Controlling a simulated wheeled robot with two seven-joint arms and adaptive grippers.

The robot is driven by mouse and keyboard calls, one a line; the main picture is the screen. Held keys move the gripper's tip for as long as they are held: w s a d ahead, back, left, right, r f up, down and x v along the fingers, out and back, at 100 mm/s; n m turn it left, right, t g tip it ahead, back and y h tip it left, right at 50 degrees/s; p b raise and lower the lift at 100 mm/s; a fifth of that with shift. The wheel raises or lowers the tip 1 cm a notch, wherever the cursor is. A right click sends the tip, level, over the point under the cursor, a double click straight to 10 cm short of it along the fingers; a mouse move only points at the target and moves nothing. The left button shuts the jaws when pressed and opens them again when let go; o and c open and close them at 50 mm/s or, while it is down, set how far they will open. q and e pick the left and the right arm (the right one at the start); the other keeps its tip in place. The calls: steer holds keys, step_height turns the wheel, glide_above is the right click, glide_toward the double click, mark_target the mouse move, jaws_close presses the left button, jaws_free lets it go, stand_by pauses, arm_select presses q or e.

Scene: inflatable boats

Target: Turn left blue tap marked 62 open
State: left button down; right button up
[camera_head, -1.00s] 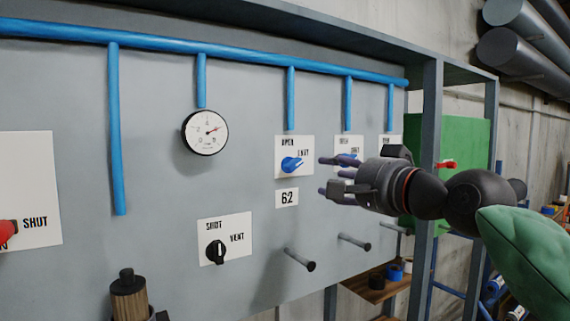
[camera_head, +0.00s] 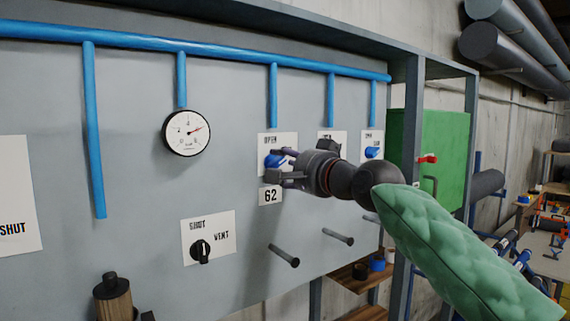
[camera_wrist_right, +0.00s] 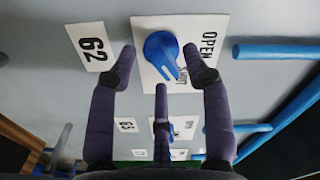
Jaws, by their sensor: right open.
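The blue tap (camera_head: 275,160) sits on a white plate (camera_head: 291,140) lettered OPEN, above the 62 label (camera_head: 270,195). In the right wrist view the tap (camera_wrist_right: 160,52) is a round blue knob, and its pointer is turned toward the partly covered SHUT lettering. The 62 label (camera_wrist_right: 92,48) is at the left there. My right gripper (camera_head: 279,164) is open at the tap. Its fingers are spread on either side of the knob, with a third finger below it in the wrist view. I cannot tell whether they touch it. My left gripper is not in view.
More blue taps, one at the right (camera_head: 372,152), are on plates beyond my gripper. A dial gauge (camera_head: 186,132) and a black knob (camera_head: 201,250) are to the left. Pegs (camera_head: 284,256) stick out of the panel below. A blue pipe (camera_head: 180,55) runs above.

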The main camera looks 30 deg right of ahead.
steer(key=shift+w, duration=0.1)
steer(key=shift+c, duration=0.3)
jaws_close()
steer(key=shift+n, duration=0.3)
steer(key=shift+n+b, duration=0.45)
steer(key=shift+n, duration=0.35)
steer(key=n+b, duration=0.1)
steer(key=n, duration=0.2)
steer(key=shift+r+n, duration=0.1)
steer(key=shift+n, duration=0.2)
steer(key=n+b, duration=0.1)
steer(key=n, duration=0.5)
steer(key=shift+a+r, duration=0.1)
steer(key=shift+r, duration=0.05)
steer(key=shift+n, duration=0.3)
